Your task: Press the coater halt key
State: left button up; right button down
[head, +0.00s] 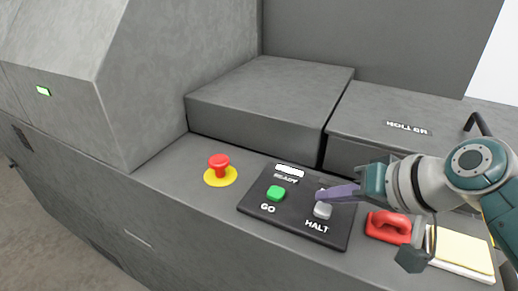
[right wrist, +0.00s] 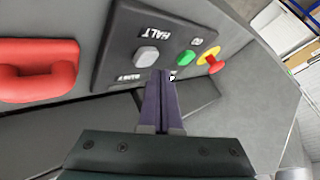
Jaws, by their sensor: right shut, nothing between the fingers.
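The grey halt key (head: 322,210) sits on a black control panel (head: 251,207), above the printed word HALT. It also shows in the right wrist view (right wrist: 146,56). My right gripper (head: 320,195) is shut and empty, with its purple fingers reaching in from the right. Its fingertips are just beyond the halt key in the head view, over the panel. In the right wrist view the fingertips (right wrist: 163,74) are beside the key and do not cover it; I cannot tell their height above the panel. A green GO key (head: 276,193) is to the left. My left gripper is out of view.
A red mushroom button (head: 219,163) on a yellow disc stands left of the panel. A white READY window (head: 289,171) is at the panel's top. A red handle (head: 389,227) and a yellow-topped pad (head: 462,251) lie to the right, under my right arm. Grey housings rise behind.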

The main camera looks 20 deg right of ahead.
aim_at(328, 214)
dwell(0.7)
jog(key=shift+f, duration=0.45)
jog(key=shift+f+b, duration=0.4)
jog(key=shift+b, duration=0.05)
dwell(0.4)
jog(key=shift+r, duration=0.1)
dwell(0.3)
jog(key=shift+r+p, duration=0.75)
jog(key=shift+p, duration=0.25)
notch_tip(328, 214, up, 5)
jog(key=p, duration=0.5)
jog(key=shift+r, duration=0.1)
